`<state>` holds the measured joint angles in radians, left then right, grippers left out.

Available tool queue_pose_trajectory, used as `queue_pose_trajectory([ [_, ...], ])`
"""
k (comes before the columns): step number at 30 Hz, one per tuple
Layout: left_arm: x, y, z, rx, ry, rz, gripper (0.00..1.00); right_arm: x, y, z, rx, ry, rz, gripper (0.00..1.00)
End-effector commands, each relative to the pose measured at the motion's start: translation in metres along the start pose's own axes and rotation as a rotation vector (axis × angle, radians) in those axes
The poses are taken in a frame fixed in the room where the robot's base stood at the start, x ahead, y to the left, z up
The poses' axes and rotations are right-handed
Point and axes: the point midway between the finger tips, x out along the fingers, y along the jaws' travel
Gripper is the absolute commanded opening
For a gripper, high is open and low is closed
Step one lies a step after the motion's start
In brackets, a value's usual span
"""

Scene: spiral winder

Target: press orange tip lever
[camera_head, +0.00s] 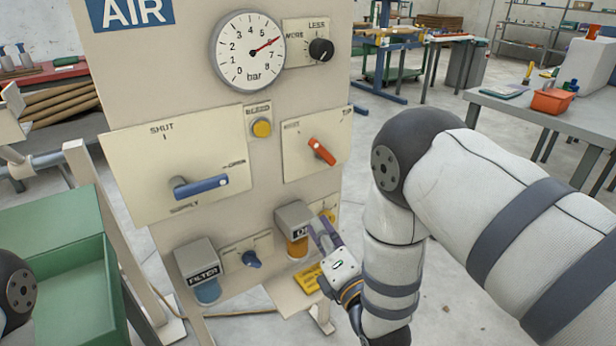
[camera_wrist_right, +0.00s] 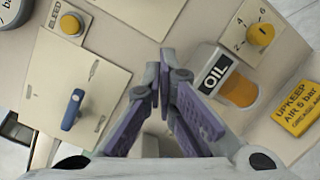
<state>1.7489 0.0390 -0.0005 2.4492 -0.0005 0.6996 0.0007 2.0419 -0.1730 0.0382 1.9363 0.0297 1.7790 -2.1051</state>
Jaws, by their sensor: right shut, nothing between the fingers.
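The orange tip lever (camera_head: 321,151) sits on a cream plate (camera_head: 299,132) at the right of the upright panel in the head view, slanting down to the right. I cannot make out the lever in the right wrist view. My right gripper (camera_head: 318,226) is below the lever, beside the oil unit (camera_head: 294,222), and seems apart from the lever. In the right wrist view its purple fingers (camera_wrist_right: 165,72) are shut together with nothing between them. The oil unit (camera_wrist_right: 213,78) is right of the fingers there. My left gripper is out of view.
The panel carries a blue supply lever (camera_head: 200,185), a yellow bleed button (camera_head: 261,128), a pressure gauge (camera_head: 248,50), a small blue knob (camera_head: 252,259) and a filter (camera_head: 197,265). A green bin (camera_head: 70,255) stands at the left. My right arm crosses the right side.

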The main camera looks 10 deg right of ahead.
Motion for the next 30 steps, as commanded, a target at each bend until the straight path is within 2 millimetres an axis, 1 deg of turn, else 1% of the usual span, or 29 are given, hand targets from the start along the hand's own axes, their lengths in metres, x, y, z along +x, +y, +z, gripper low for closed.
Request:
queue_pose_trajectory([
  [1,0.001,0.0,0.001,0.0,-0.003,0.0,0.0,0.006,0.012,0.004,-0.06,-0.023,0.047,0.0],
  [3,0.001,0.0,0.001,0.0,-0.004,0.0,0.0,0.01,0.023,0.007,-0.119,-0.048,0.089,0.0],
  [5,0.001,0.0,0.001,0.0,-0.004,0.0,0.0,0.011,0.027,0.009,-0.144,-0.058,0.103,0.0],
  [14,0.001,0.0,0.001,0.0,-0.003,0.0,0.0,0.012,0.028,0.01,-0.148,-0.059,0.105,0.0],
  [17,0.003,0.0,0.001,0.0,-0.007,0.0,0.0,0.021,0.028,0.01,-0.146,-0.061,0.105,0.0],
  [20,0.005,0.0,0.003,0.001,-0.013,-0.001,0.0,0.038,0.03,0.011,-0.146,-0.063,0.105,0.0],
  [30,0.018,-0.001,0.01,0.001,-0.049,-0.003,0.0,0.112,0.035,0.014,-0.144,-0.06,0.1,0.0],
])
